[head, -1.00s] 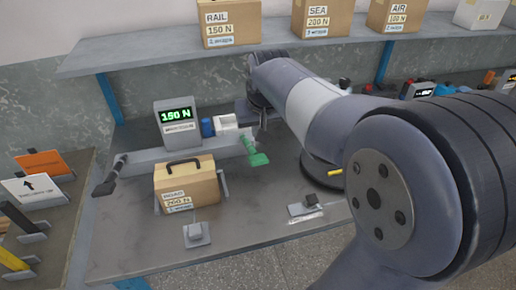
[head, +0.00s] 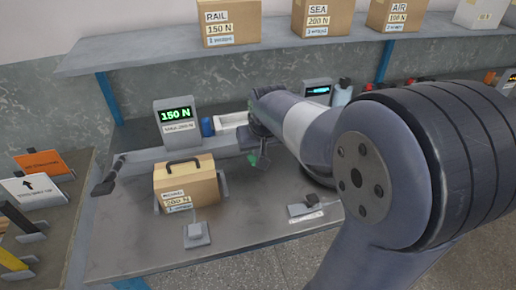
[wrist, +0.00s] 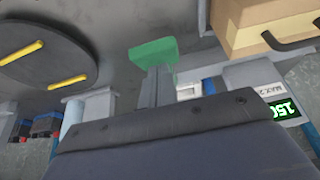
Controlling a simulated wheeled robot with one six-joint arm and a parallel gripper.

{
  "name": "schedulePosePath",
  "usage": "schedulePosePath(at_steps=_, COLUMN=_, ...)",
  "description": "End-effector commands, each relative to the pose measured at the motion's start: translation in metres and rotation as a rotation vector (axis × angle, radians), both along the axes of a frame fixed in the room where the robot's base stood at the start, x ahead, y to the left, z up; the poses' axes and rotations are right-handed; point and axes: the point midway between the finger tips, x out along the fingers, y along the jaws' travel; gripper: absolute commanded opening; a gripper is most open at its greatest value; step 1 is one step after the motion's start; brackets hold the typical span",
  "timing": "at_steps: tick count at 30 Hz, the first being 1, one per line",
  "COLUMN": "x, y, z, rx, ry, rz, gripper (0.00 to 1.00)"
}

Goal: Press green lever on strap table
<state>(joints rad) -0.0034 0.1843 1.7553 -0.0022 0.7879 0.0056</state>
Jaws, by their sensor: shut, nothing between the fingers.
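The green lever (head: 253,158) sits at the right end of the grey strap machine on the table (head: 255,215), mostly hidden by my gripper in the head view. In the wrist view its green end (wrist: 152,52) shows just beyond my fingertips. My gripper (wrist: 158,75) is shut and empty, with its fingers pointing at the lever; I cannot tell whether they touch it. In the head view my gripper (head: 262,160) is low beside the lever. A cardboard box (head: 188,185) with a black handle stands in front of the machine. The display (head: 177,115) reads 150 N.
A shelf (head: 280,53) with several labelled boxes runs above the table. A grey pedal-like block (head: 197,235) and a small fixture (head: 305,208) stand near the front. A rack with signs (head: 40,190) is at the left. A round dark disc with yellow bars (wrist: 45,60) shows in the wrist view.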

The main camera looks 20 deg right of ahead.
Motion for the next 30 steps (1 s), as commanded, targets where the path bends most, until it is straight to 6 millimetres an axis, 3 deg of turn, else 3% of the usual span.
schedulePosePath(at_steps=30, x=-0.029, y=0.0, z=-0.082, rx=-0.001, ry=-0.307, rz=0.001, gripper=0.0)
